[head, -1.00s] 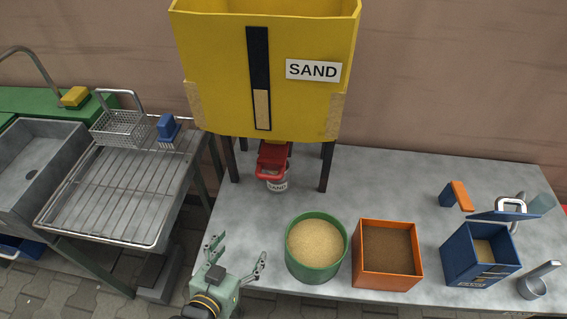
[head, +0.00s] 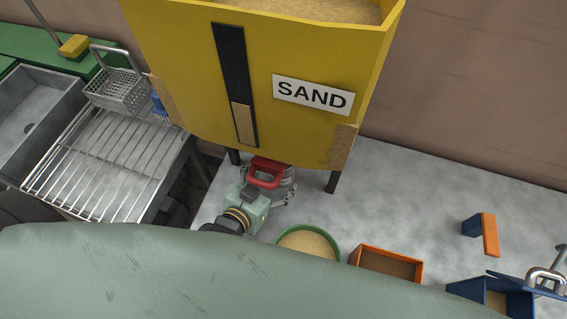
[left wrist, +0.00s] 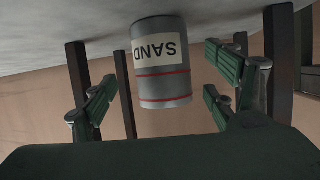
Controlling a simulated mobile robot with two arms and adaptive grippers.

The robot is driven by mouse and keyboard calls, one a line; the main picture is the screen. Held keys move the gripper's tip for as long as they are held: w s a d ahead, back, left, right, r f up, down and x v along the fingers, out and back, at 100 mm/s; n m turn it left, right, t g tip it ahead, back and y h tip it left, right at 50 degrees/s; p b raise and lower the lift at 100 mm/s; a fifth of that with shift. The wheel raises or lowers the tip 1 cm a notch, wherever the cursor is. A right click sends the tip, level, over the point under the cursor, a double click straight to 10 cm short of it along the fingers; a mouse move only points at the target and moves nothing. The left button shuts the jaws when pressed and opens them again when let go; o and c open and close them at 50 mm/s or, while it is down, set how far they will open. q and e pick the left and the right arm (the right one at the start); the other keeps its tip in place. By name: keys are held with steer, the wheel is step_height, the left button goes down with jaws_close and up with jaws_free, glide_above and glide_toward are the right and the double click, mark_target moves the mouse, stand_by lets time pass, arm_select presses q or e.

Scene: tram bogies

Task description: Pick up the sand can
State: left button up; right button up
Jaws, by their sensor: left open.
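The sand can is a grey cylinder with red bands and a white SAND label. In the left wrist view the sand can (left wrist: 162,75) appears upside down, between and beyond the open fingers of my left gripper (left wrist: 160,98). The fingers do not touch it. In the head view the can (head: 289,178) is mostly hidden under the red spout handle (head: 266,173) of the yellow sand hopper (head: 300,60). My left gripper (head: 272,196) is in front of the can there, with its fingers around the spout area. My right gripper is not in view.
Hopper legs (head: 333,182) stand on both sides of the can. A green sand tub (head: 335,250), an orange box (head: 418,272) and a blue box (head: 525,298) stand to the right. A wire rack (head: 110,185) is at left.

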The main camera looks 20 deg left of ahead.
arm_select(q)
steer(key=x, duration=0.2)
steer(key=shift+w+f, duration=0.2)
steer(key=shift+w, duration=0.05)
steer(key=x, duration=0.2)
steer(key=shift+w+f, duration=0.25)
steer(key=c, duration=1.3)
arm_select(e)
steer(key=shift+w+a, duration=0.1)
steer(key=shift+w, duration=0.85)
arm_select(q)
steer(key=shift+r, duration=0.15)
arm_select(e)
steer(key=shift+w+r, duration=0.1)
